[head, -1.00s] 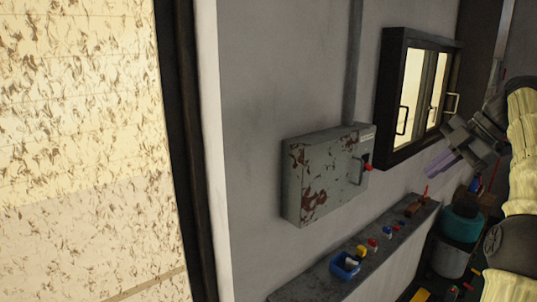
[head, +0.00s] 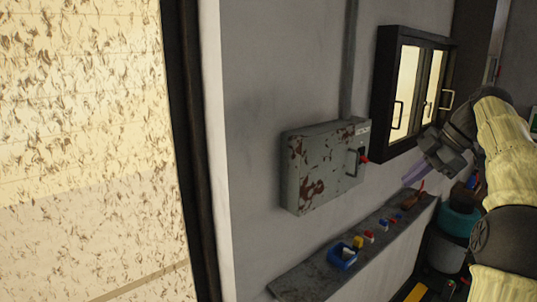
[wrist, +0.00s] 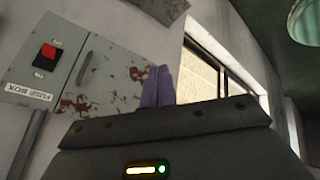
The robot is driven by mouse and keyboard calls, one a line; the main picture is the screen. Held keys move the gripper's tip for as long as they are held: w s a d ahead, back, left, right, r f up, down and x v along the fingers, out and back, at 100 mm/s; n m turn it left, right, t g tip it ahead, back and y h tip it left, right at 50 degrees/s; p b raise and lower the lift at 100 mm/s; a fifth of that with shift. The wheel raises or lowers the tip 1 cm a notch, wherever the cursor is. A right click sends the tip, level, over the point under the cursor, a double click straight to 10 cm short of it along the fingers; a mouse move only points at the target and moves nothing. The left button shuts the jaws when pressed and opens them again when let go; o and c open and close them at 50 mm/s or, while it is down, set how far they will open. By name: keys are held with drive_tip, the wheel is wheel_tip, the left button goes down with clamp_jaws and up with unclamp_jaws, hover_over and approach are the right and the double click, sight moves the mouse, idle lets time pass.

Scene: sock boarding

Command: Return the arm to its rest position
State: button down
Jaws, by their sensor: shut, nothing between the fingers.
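My gripper (head: 415,172) is at the right of the head view, with its purple fingers pointing down and left. It hangs in the air in front of the wall, below the window and right of the grey fuse box (head: 312,185). In the wrist view the two purple fingers (wrist: 158,87) are together with nothing between them. My arm wears a cream sleeve and comes in from the right edge.
The fuse box, with rust patches, also shows upside down in the wrist view (wrist: 110,78). A shelf (head: 318,270) below it holds a blue bin (head: 342,257) and small coloured items. A dark-framed window (head: 385,90) is behind my arm. A teal-topped bucket (head: 458,222) stands lower right.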

drive_tip(key=s+a+f+m+h+b, duration=0.1)
drive_tip(key=a+f+m, duration=0.25)
drive_tip(key=f, duration=0.35)
drive_tip(key=a+f+m+g+h+b, duration=0.1)
drive_tip(key=a+f+m, duration=0.25)
drive_tip(key=f, duration=0.35)
drive_tip(key=s+a+f+m+h+b, duration=0.1)
drive_tip(key=a+f+m, duration=0.25)
drive_tip(key=f, duration=0.25)
drive_tip(key=s+a+f+m+h+b, duration=0.1)
drive_tip(key=s+a+f+m, duration=0.2)
drive_tip(key=s+f, duration=0.6)
drive_tip(key=s+a+f+m+h+b, duration=0.1)
drive_tip(key=s+a+f+m, duration=0.3)
drive_tip(key=s+f, duration=0.5)
drive_tip(key=shift+s+m+h+b, duration=0.35)
drive_tip(key=shift+s+h+b, duration=0.05)
drive_tip(key=shift+b, duration=0.35)
